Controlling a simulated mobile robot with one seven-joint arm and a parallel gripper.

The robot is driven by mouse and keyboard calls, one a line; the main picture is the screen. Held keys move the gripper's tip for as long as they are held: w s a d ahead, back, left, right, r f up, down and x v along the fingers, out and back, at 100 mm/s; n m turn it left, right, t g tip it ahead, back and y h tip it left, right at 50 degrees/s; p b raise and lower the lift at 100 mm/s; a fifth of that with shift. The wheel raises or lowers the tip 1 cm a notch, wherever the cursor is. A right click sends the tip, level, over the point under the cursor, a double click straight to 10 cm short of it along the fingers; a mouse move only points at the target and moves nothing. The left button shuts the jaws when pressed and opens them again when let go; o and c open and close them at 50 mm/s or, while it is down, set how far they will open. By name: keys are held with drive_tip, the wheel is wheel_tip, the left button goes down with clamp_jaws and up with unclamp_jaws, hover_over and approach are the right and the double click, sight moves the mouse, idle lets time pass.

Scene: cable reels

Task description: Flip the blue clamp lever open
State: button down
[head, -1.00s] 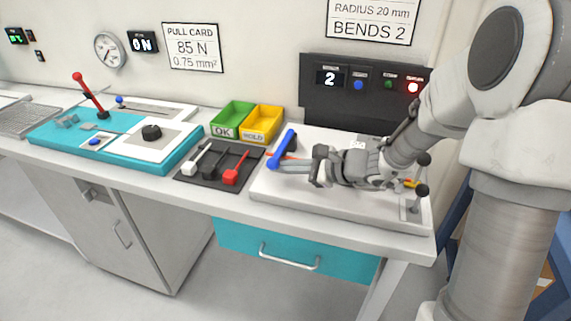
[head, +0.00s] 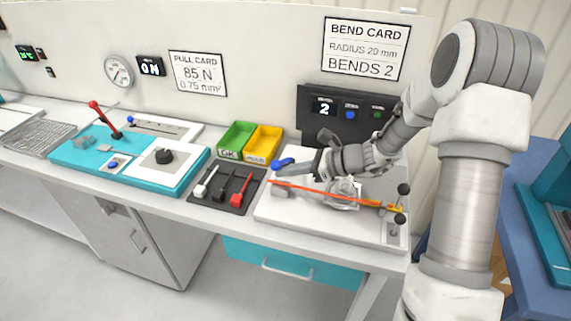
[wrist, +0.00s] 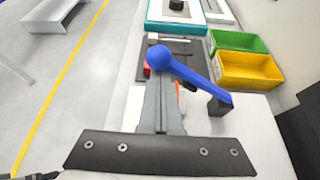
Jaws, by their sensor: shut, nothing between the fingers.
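The blue clamp lever (head: 283,163) lies low, near-horizontal, at the back left of the white bending fixture (head: 300,226). In the wrist view the lever (wrist: 195,79) runs from a round blue knob to a black pivot block (wrist: 219,105) on its right. My gripper (head: 281,173) is shut and empty, its fingers pointing left right beside the lever. In the wrist view the shut fingertips (wrist: 158,80) lie just under the knob; I cannot tell whether they touch it. An orange-red rod or wire (head: 330,195) runs across the fixture, partly hidden behind the fingers in the wrist view.
Left of the fixture is a black tray (head: 212,204) with white, black and red handled tools. Behind it stand a green bin (head: 236,140) and a yellow bin (head: 262,144). Two black-knobbed levers (head: 402,203) stand at the fixture's right end. A dark control panel (head: 340,115) is behind my arm.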

drive_tip(key=w+d+r+m+g+y+p, duration=0.1)
drive_tip(key=w+d+r+m+g+p, duration=0.1)
drive_tip(key=w+r+p, duration=0.4)
drive_tip(key=shift+w+d+r+m+g+y+p, duration=0.15)
drive_tip(key=shift+w+d+m+g+y+p, duration=0.35)
drive_tip(key=shift+m+p, duration=1.05)
drive_tip(key=shift+w+a+r+n+p, duration=0.1)
drive_tip(key=shift+w+a+n+p, duration=0.1)
drive_tip(key=shift+n+p, duration=0.15)
drive_tip(key=b+v, duration=0.2)
drive_tip(key=v, duration=1.5)
drive_tip(key=shift+r+b, duration=0.15)
drive_tip(key=shift+b, duration=0.2)
drive_tip(key=shift+d, duration=0.1)
